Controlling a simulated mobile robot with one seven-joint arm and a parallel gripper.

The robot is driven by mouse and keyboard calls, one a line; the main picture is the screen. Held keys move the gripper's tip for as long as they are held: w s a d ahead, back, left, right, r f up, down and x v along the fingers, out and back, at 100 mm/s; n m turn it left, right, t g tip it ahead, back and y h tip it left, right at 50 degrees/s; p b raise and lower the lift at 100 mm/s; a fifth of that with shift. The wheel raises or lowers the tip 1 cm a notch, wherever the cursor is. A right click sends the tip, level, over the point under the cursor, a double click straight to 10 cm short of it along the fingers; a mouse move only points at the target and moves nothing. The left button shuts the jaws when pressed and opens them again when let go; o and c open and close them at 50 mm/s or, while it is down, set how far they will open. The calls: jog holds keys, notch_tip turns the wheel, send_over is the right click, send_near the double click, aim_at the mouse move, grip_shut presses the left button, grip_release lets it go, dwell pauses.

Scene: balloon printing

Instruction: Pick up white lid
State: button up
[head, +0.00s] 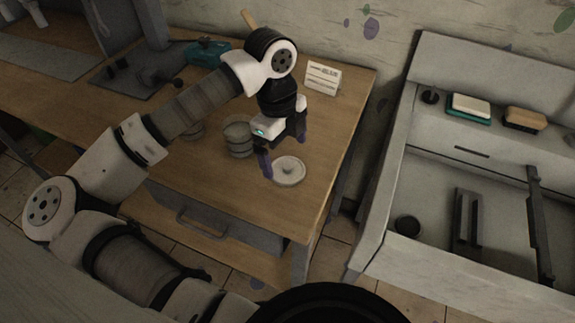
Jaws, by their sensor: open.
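The white lid (289,171) is a round, pale disc with a small raised knob in its middle. It lies flat on the wooden table (205,178) near the table's front right part. My gripper (284,156) is open above the lid, with one purple-tipped finger at the lid's left side and the other towards its far right. I see nothing between the fingers. From this view I cannot tell how far the fingertips are above the table, or whether they touch the lid.
A grey ribbed jar (238,140) stands just left of the lid. A white card (322,77) stands at the table's back right. A teal object (207,53) and a dark machine (150,75) are at the back left. A sink unit (440,240) stands right, across a gap.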

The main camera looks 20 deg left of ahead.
aim_at(287, 166)
jog(key=shift+s+d+f+p, duration=0.1)
jog(key=shift+d+f+p, duration=0.1)
jog(key=shift+f, duration=0.65)
jog(key=shift+s+d+f+p, duration=0.1)
jog(key=shift+f+p, duration=0.05)
jog(key=shift+f, duration=0.7)
jog(key=c, duration=1)
